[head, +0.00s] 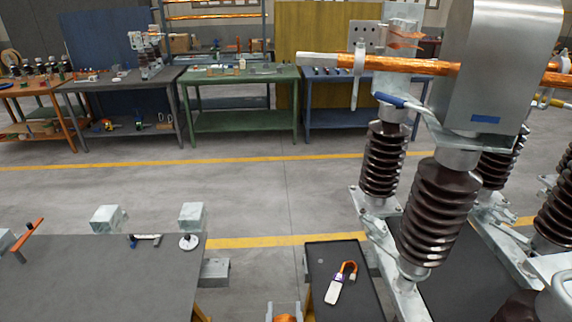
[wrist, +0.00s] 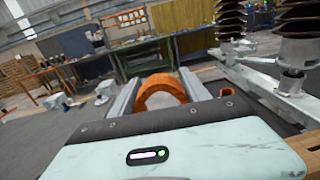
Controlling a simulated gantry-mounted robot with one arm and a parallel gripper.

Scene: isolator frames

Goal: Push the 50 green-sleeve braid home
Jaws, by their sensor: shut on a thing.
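My gripper (wrist: 160,84) is shut on an arched orange copper braid (wrist: 161,94), with a grey finger on each side of it. In the head view my gripper (head: 284,308) and the copper braid (head: 285,318) show only at the bottom edge. The green sleeve and the braid's ends are hidden, so I cannot tell its marking. Another short piece, a copper loop with a pale end (head: 334,288), lies on the dark tray (head: 318,256) just right of my gripper. The place where the braid seats cannot be made out.
Brown ribbed insulators (head: 440,205) on a metal frame stand close on the right, under a grey housing (head: 500,70) and a copper bar (head: 420,66). A dark table (head: 90,275) with small parts is at the left. Open floor (head: 270,195) lies beyond, before the workbenches.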

